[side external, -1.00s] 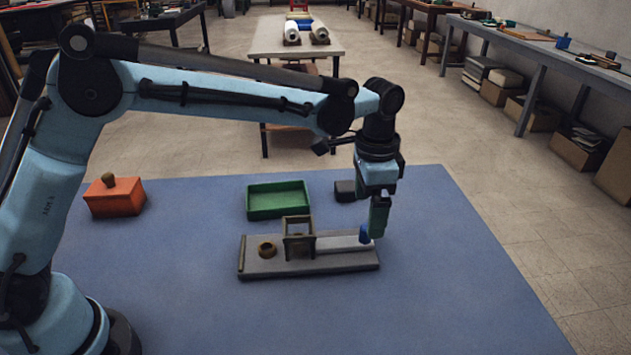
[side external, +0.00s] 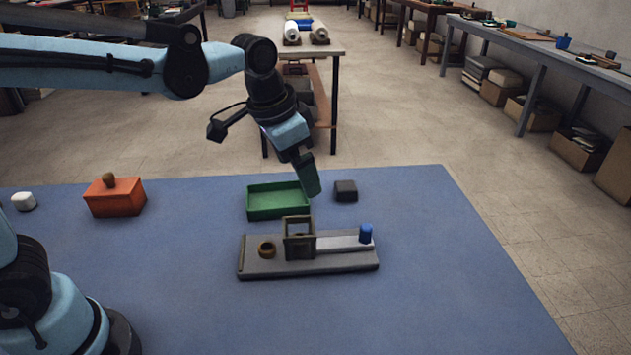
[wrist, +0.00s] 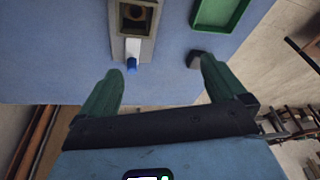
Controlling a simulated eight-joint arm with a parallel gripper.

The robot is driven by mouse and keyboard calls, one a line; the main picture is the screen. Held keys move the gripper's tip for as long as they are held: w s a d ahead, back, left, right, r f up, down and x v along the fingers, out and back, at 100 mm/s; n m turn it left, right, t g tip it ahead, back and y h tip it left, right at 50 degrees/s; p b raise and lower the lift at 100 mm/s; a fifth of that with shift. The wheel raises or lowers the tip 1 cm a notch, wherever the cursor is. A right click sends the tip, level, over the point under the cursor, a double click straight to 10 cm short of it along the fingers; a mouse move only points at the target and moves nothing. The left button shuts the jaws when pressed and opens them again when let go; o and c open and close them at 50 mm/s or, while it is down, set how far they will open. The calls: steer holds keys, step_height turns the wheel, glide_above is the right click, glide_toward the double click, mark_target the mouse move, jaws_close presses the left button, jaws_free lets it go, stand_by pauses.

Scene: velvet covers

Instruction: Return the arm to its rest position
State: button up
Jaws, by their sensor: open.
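My gripper (side external: 311,193) is raised above the table and tilted, in front of the right end of the green tray in the side view. In the wrist view my gripper (wrist: 158,80) has its two green fingers spread wide with nothing between them. A blue cylinder (side external: 365,233) stands upright on the right end of a grey fixture board (side external: 265,266), apart from the gripper. The cylinder also shows in the wrist view (wrist: 132,66), beyond the fingers.
The board carries a square frame (side external: 299,240) and a brass ring (side external: 267,249). Behind it are the green tray (side external: 277,215) and a dark block (side external: 346,191). The blue mat's right side is clear.

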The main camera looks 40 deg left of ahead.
steer(key=s+a+f+n+t, duration=0.2)
steer(key=s+a+n+t, duration=0.1)
steer(key=s+a, duration=0.4)
steer(key=s+n, duration=0.1)
steer(key=s, duration=0.2)
steer(key=shift+s+a+f+n+t+y, duration=0.15)
steer(key=shift+a+f+n+t+y, duration=0.15)
steer(key=shift+f+t, duration=0.1)
